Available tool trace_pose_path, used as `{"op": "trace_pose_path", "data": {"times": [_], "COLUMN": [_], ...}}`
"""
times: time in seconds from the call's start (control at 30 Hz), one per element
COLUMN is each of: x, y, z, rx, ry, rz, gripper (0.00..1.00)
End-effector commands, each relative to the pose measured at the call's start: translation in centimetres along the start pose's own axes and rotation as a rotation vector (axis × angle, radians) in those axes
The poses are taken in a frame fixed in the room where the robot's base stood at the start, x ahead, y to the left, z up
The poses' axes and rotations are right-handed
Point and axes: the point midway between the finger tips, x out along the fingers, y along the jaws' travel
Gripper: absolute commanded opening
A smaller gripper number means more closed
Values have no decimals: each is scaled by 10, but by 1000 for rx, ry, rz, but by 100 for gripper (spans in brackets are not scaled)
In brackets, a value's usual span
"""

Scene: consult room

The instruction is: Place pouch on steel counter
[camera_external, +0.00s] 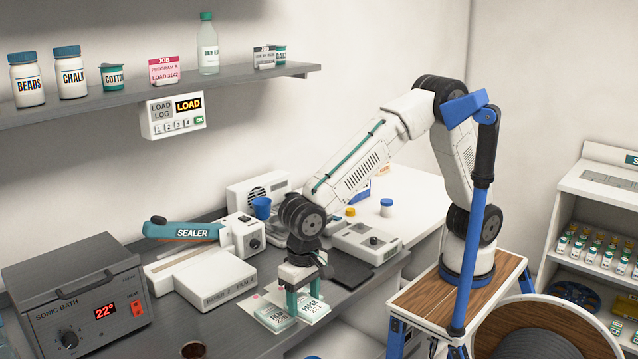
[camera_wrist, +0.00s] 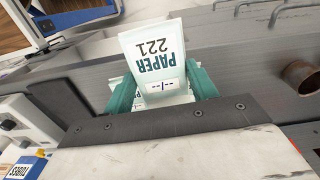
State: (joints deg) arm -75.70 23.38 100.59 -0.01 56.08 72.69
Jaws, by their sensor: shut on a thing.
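My gripper (camera_external: 308,291) points down over the grey steel counter (camera_external: 235,338), near its front edge. Its teal fingers are shut on a white pouch with teal lettering, "PAPER 221" (camera_external: 313,310). In the wrist view the same pouch (camera_wrist: 158,62) sits between the two fingers (camera_wrist: 162,92), its print upside down. A second, similar pouch with a teal label (camera_external: 274,317) lies just left of it on the counter. Whether the held pouch touches the counter cannot be told. Its end by the palm is hidden.
The sonic bath (camera_external: 80,300) stands at left, with the sealer (camera_external: 195,232) and a white box (camera_external: 215,280) behind my gripper. A scale-like device (camera_external: 366,241) and a dark pad (camera_external: 350,273) lie to the right. A brown round cup (camera_external: 193,350) is near the front.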

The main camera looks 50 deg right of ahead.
Motion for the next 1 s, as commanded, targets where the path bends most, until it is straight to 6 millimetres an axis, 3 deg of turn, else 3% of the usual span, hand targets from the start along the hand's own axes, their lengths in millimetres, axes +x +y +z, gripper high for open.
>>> {"op": "trace_pose_path", "data": {"times": [0.6,0.87,1.0], "x": [16,18,40], "y": [-110,-124,-123], "z": [-87,-98,-97], "rx": [1,0,-1], "ry": [0,0,-1], "rz": [-1,1,1], "gripper": [36,36,36]}}
